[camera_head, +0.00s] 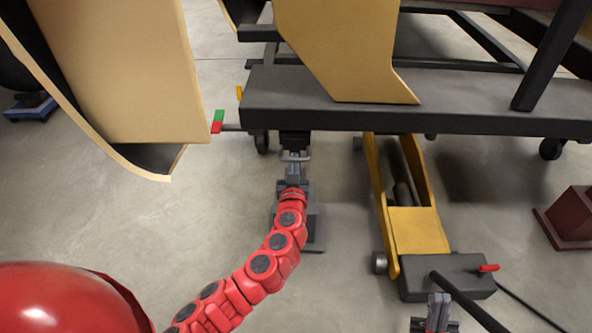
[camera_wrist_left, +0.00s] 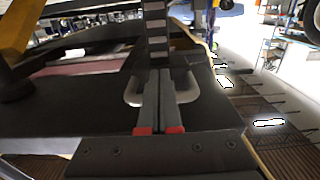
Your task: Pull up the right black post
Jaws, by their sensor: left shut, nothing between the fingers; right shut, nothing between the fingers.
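A short black post (camera_head: 295,139) hangs below the front edge of the black platform in the head view, with a silver U-shaped handle (camera_head: 296,156) at its lower end. In the left wrist view a striped dark post (camera_wrist_left: 157,35) stands behind the handle (camera_wrist_left: 187,90). My left gripper (camera_head: 294,164) is shut and empty, its fingertips overlapping the handle in view; I cannot tell whether they touch it. Its closed fingers (camera_wrist_left: 158,76) show in the wrist view. My right gripper (camera_head: 438,299) is shut and empty at the bottom edge. Which post is the right one is unclear.
The black platform (camera_head: 440,115) spans the upper right, on casters. A yellow jack (camera_head: 415,228) with a black base stands below it. A curved tan shell (camera_head: 140,90) is at left, a red-green handle (camera_head: 217,121) beside it. Dark red block (camera_head: 573,215) at right; floor clear at left.

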